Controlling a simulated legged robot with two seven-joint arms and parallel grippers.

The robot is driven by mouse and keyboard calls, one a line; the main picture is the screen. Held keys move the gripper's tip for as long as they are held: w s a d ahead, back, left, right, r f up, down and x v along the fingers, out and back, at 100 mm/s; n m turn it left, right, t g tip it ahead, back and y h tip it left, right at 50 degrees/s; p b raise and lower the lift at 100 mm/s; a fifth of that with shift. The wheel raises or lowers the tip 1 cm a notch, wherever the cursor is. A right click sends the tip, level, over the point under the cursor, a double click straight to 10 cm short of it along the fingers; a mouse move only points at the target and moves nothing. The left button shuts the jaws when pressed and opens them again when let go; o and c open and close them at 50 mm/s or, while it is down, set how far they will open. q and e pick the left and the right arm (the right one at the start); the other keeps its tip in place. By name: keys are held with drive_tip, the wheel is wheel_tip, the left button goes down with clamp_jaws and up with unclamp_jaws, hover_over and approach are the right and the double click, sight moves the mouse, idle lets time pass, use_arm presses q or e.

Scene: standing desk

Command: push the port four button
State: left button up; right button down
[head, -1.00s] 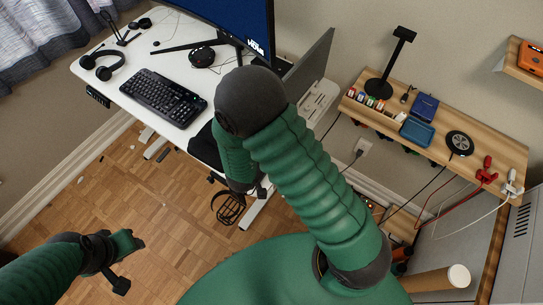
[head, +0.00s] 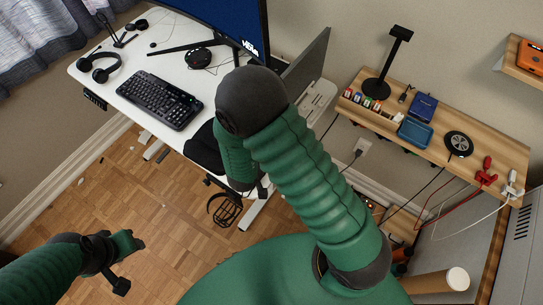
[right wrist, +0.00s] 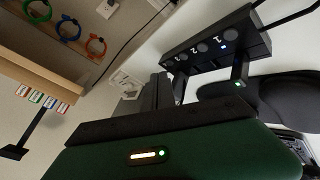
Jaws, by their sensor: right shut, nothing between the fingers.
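In the right wrist view a black box (right wrist: 205,62) with a row of round numbered buttons is at the upper right. A small blue light (right wrist: 224,47) shows near the button marked 1. A 2 can be read beside it; the labels farther left are too small to read surely. My right gripper (right wrist: 163,85) is shut and empty, its dark fingers pointing toward the box's left end; I cannot tell whether they touch. In the head view my right arm hides the box. My left gripper (head: 128,264) hangs over the floor at lower left; its opening is unclear.
The white desk (head: 125,100) holds a keyboard (head: 158,98), headphones (head: 98,65) and a monitor. A wooden shelf (head: 485,155) with small items is at the right. In the right wrist view a small black piece with a green light (right wrist: 238,83) juts from the box near the buttons.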

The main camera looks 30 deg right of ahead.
drive_tip(key=shift+d, duration=0.2)
drive_tip(key=shift+a+r, duration=0.1)
drive_tip(key=shift+a, duration=0.4)
drive_tip(key=shift+d+f, duration=0.15)
drive_tip(key=shift+f, duration=0.15)
drive_tip(key=shift+d+f, duration=0.25)
drive_tip(key=shift+d, duration=0.1)
use_arm(q)
drive_tip(key=shift+d, duration=0.15)
